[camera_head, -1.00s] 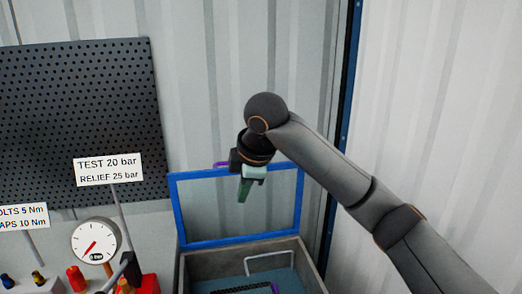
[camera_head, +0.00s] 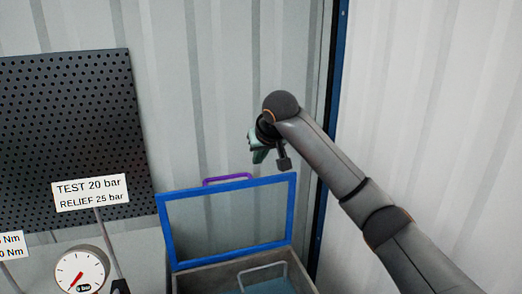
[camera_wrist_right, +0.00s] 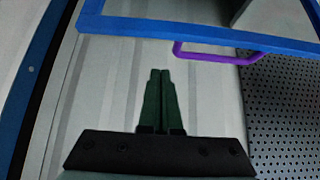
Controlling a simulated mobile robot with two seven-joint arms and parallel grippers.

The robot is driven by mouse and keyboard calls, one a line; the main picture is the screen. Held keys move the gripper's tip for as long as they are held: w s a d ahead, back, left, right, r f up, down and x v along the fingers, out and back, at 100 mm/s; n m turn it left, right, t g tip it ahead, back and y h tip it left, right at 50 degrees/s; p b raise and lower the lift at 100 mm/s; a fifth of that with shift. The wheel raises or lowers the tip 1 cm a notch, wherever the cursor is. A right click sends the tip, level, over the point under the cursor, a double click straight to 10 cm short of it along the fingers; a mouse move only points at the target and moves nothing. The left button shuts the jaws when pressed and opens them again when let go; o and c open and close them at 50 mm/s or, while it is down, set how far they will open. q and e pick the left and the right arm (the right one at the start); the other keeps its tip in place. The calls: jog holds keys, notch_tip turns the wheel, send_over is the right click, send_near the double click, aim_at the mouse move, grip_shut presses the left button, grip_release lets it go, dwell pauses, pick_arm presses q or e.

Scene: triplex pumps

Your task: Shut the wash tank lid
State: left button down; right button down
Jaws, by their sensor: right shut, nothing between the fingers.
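The wash tank lid (camera_head: 228,179) is a blue frame with a clear pane, standing open and upright at the back of the grey tank (camera_head: 216,275). A purple handle (camera_head: 227,179) sits on its top edge; it also shows in the right wrist view (camera_wrist_right: 218,57). My right gripper (camera_head: 258,155) is above the lid's top edge, up and to the right of the handle in the head view. In the right wrist view its green fingers (camera_wrist_right: 160,75) are together and empty, pointing towards the lid edge, apart from it. My left gripper is not in view.
A black perforated board (camera_head: 75,130) hangs on the wall at left. A sign (camera_head: 90,192) and a pressure gauge (camera_head: 82,272) stand left of the tank. Corrugated walls close in behind and at right. A wire handle (camera_head: 262,270) shows inside the tank.

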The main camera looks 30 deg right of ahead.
jog(key=f, duration=0.1)
jog(key=s+f+p, duration=0.1)
jog(key=f, duration=0.1)
jog(key=shift+a+f, duration=0.15)
jog(key=shift+f, duration=0.1)
dwell(0.4)
